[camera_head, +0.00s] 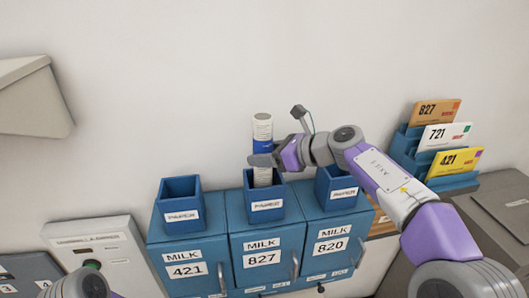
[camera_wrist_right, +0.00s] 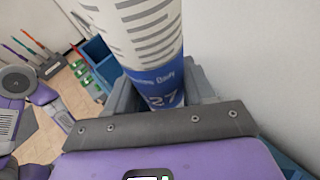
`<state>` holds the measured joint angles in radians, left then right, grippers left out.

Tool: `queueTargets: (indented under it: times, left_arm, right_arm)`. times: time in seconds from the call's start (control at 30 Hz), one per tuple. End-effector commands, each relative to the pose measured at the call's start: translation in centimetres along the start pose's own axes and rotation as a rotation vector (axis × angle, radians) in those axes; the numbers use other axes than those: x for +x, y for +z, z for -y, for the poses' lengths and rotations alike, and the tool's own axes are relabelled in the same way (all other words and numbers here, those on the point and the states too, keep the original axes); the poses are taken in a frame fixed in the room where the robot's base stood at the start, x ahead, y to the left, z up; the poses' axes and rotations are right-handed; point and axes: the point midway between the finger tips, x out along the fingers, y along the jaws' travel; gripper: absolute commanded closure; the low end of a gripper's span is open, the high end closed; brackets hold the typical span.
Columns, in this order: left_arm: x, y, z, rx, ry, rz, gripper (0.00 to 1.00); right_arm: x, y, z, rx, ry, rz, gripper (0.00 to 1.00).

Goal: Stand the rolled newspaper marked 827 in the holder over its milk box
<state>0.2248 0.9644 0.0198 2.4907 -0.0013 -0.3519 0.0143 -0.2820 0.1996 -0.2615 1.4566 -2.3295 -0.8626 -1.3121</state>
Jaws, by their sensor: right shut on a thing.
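The rolled newspaper (camera_head: 262,128) is white with a blue band and stands upright in the head view. In the right wrist view the newspaper (camera_wrist_right: 150,45) shows "27" on its band, with the rest of the number hidden. My right gripper (camera_head: 263,160) is shut around it just below the band. Its lower end is at the mouth of the blue holder (camera_head: 265,207) over the milk box marked 827 (camera_head: 262,244). How deep it sits inside is hidden by the front wall. My left gripper is out of view.
Similar holders stand over milk boxes 421 (camera_head: 181,214) and 820 (camera_head: 343,196), on either side. A blue rack (camera_head: 408,150) with cards 827, 721 and 421 stands at the right. A grey-white panel box (camera_head: 112,262) is at the left.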

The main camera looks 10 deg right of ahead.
Motion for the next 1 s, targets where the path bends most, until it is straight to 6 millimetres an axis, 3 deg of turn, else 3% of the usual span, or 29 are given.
queueTargets:
  times: [0.13,0.17,0.33,0.67,1.0]
  left_arm:
    - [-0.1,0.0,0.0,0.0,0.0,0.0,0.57]
    - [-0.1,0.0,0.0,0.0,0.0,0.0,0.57]
    - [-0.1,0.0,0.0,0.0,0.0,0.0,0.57]
    - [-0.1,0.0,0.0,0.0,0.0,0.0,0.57]
    - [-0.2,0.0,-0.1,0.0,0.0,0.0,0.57]
  right_arm:
    - [-0.1,0.1,0.0,-0.001,0.0,0.002,0.82]
    - [-0.1,0.1,0.0,-0.001,0.0,0.002,0.44]
    - [0.0,0.1,0.0,-0.001,0.0,0.001,0.18]
    - [-0.3,0.0,0.0,0.0,-0.001,0.0,0.17]
    - [-5.6,0.1,0.1,-0.001,-0.003,0.002,0.17]
